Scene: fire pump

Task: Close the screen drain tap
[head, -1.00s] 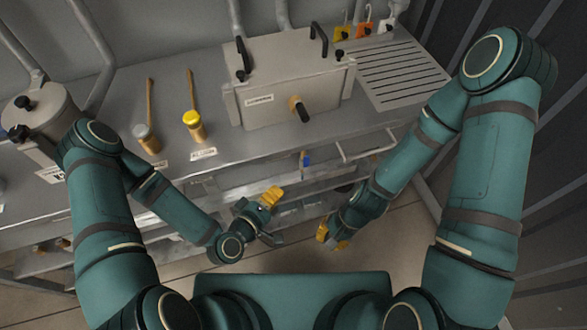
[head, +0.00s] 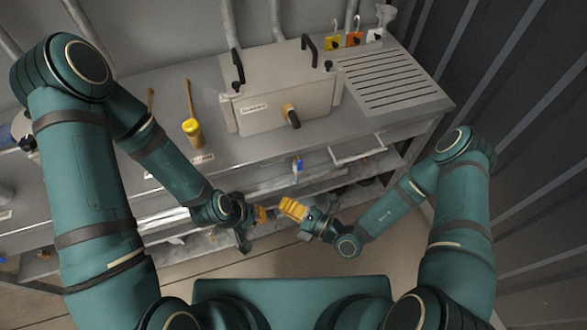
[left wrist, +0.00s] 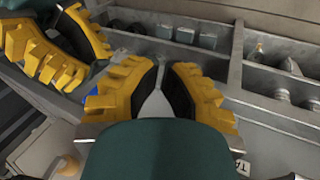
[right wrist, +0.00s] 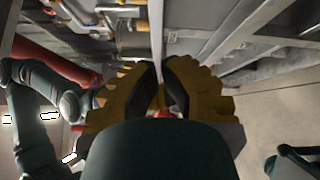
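A grey box (head: 280,88) with black handles stands on the bench; a tap-like fitting (head: 291,116) with a dark lever sticks out of its front. A small blue-handled fitting (head: 297,165) hangs below the bench edge under the box. I cannot tell from the labels which is the screen drain tap. My left gripper (head: 262,214) is low in front of the bench, below the blue fitting. It is open and empty in the left wrist view (left wrist: 168,70). My right gripper (head: 288,207) is close beside it, its fingers slightly apart with nothing seen held (right wrist: 162,72).
The bench top (head: 240,155) carries a yellow-capped fitting (head: 193,130) and a slotted drain board (head: 390,80). Lower shelves (head: 180,225) lie behind my grippers. A ribbed wall (head: 520,130) closes the right side. Floor is free in front.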

